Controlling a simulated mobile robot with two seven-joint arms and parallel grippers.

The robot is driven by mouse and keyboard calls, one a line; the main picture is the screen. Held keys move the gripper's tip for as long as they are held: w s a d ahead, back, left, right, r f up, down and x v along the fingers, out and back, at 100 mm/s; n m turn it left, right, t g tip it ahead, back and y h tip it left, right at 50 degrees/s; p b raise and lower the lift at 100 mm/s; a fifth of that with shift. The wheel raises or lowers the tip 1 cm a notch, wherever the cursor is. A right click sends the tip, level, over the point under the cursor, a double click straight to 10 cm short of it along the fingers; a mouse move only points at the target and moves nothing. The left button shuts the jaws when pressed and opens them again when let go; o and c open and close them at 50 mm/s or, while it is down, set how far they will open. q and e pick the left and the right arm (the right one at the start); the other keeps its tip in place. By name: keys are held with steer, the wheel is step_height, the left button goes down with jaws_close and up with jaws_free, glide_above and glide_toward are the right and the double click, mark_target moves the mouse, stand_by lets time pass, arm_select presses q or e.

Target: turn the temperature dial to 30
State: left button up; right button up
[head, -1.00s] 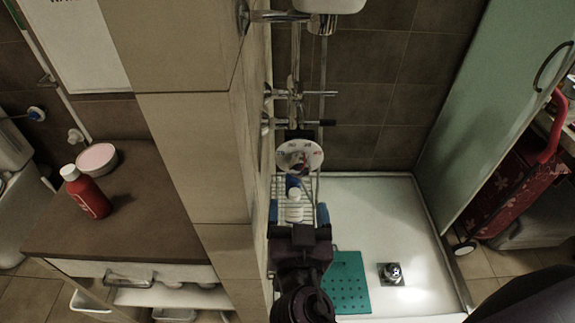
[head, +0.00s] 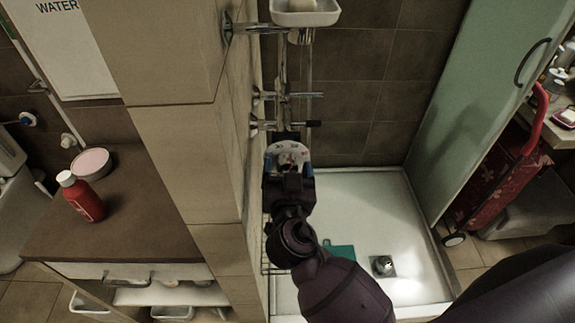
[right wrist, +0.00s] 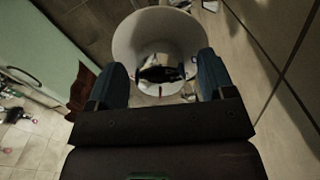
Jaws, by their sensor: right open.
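The temperature dial (head: 287,150) is a round white disc with small markings and a bit of red, below the shower pipes on the wall. The dial's numbers are too small to read. My left gripper is not in view.
Chrome pipes and taps (head: 290,97) run above the dial, and a white soap dish (head: 305,12) hangs higher. A tiled wall edge (head: 190,150) stands close on the left.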

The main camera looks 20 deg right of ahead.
steer(key=shift+w, duration=0.25)
steer(key=shift+c, duration=0.4)
steer(key=c, duration=0.9)
steer(key=shift+o, duration=0.2)
